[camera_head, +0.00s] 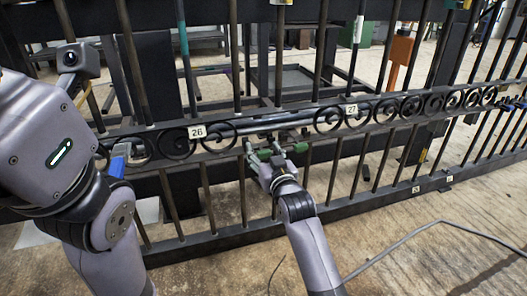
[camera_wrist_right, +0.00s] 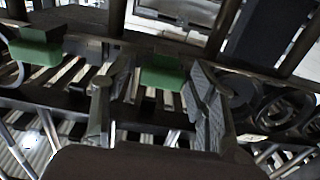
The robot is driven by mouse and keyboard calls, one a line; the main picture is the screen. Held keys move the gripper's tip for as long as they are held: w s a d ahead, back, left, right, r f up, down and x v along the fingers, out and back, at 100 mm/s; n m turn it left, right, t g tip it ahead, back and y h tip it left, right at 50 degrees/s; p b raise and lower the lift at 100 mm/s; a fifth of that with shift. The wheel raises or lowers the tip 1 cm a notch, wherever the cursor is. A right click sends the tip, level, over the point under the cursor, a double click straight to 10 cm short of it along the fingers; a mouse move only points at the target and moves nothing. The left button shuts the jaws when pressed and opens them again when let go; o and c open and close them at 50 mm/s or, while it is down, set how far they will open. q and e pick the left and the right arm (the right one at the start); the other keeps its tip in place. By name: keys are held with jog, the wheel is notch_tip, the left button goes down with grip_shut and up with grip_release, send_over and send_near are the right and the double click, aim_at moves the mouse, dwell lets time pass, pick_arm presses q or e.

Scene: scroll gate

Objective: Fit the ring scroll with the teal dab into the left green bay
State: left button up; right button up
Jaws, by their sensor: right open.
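My right gripper (camera_head: 258,150) is open at the gate's scroll band, in front of a gap between the number plates 26 and 27. In the right wrist view its two fingers (camera_wrist_right: 160,105) stand apart, with one green block (camera_wrist_right: 160,72) beyond the space between them. Another green block (camera_wrist_right: 38,48) is at the upper left. Green blocks also show beside the gripper in the head view (camera_head: 300,147). I cannot tell whether the fingers touch anything. I cannot make out a ring scroll with a teal dab. My left arm is at the left; its fingers cannot be made out.
The dark gate has upright bars and a band of round scrolls (camera_head: 328,119). A blue block (camera_head: 118,165) is at the band's left end. A teal band (camera_head: 183,40) marks one bar. A cable (camera_head: 430,225) lies on the open floor at right.

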jog(key=shift+c, duration=0.3)
grip_shut()
dwell(0.3)
